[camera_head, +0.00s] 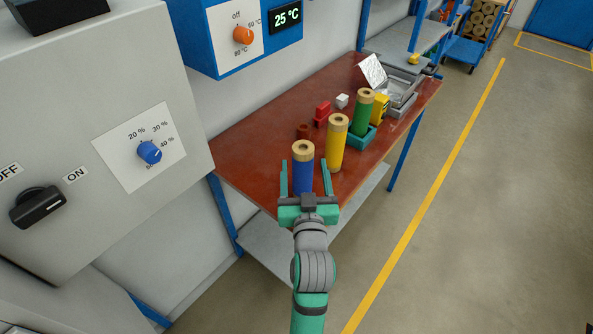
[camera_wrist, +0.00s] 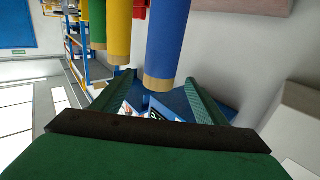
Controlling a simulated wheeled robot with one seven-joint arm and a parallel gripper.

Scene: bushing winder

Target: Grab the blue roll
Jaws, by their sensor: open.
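The blue roll (camera_head: 303,172) stands upright at the near end of the red-brown table, with a tan core showing at its top. My gripper (camera_head: 305,178) is open, with its green fingers on either side of the blue roll in the head view. In the wrist view the blue roll (camera_wrist: 167,40) shows upside down, just beyond and between the open fingertips (camera_wrist: 158,85). I cannot tell whether either finger touches it.
A yellow roll (camera_head: 337,143) and a green roll (camera_head: 362,112) stand behind it on the table (camera_head: 250,140). Small red (camera_head: 322,113) and white items lie farther back. A grey control cabinet (camera_head: 100,110) stands at left. The floor at right is clear.

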